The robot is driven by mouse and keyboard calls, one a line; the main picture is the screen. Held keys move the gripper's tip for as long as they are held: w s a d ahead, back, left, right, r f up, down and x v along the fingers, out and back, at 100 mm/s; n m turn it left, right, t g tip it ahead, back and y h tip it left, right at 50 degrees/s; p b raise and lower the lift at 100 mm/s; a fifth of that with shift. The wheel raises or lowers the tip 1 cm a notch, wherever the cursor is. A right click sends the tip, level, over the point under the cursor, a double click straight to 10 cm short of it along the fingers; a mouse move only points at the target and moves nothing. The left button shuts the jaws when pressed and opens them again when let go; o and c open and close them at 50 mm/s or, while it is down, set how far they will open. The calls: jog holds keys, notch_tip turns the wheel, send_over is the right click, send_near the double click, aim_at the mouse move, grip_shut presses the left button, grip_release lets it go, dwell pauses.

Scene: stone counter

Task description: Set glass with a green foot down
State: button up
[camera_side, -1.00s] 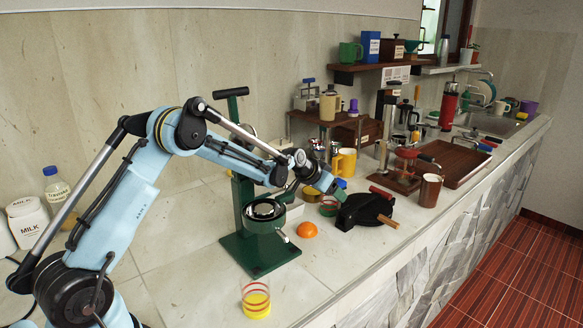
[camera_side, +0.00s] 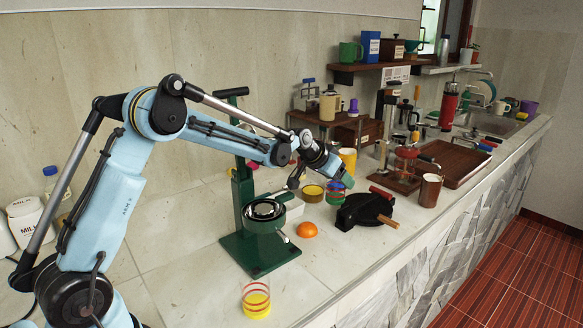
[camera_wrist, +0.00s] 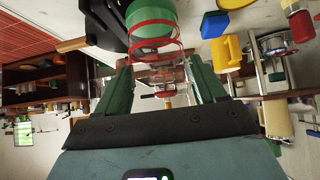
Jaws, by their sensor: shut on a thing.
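The glass with a green foot and red rings (camera_side: 335,194) is at my gripper (camera_side: 350,181), left of the black waffle iron. In the wrist view my green fingers (camera_wrist: 162,88) are shut on the glass, on either side of its clear body. There its green foot (camera_wrist: 150,28) points to the top of the picture, away from my palm. The gap between the foot and the counter cannot be told in the side view.
A black waffle iron (camera_side: 362,211) stands close to the right. An orange half (camera_side: 307,230), a yellow round dish (camera_side: 312,194) and a green press (camera_side: 262,250) are to the left. A yellow-footed glass (camera_side: 256,302) stands at the front. A yellow mug (camera_side: 348,160) is behind.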

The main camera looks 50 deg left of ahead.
jog(key=s+d+r, duration=0.3)
jog(key=d+r, duration=0.2)
jog(key=d, duration=0.2)
jog(key=s+d+f+n+y, duration=0.1)
jog(key=s+d+f, duration=0.3)
jog(key=d, duration=0.3)
jog(key=s+d+f+n+y, duration=0.15)
jog(key=s+d+f, duration=0.25)
jog(key=d, duration=0.4)
jog(key=s+d+f+n+g+y, duration=0.1)
jog(key=s+d+n+y, duration=0.15)
jog(key=s, duration=0.45)
jog(key=s+d+f+n+g+y, duration=0.1)
jog(key=s+d+n+g, duration=0.1)
jog(key=s+d+n, duration=0.3)
jog(key=shift+m, duration=0.5)
jog(key=a, duration=1.2)
jog(key=s+a, duration=0.1)
jog(key=a, duration=0.6)
jog(key=shift+a, duration=0.1)
jog(key=shift+a+f, duration=0.15)
jog(key=shift+a, duration=0.05)
jog(key=shift+d+f, duration=0.1)
jog(key=shift+f, duration=0.1)
jog(key=shift+f, duration=0.1)
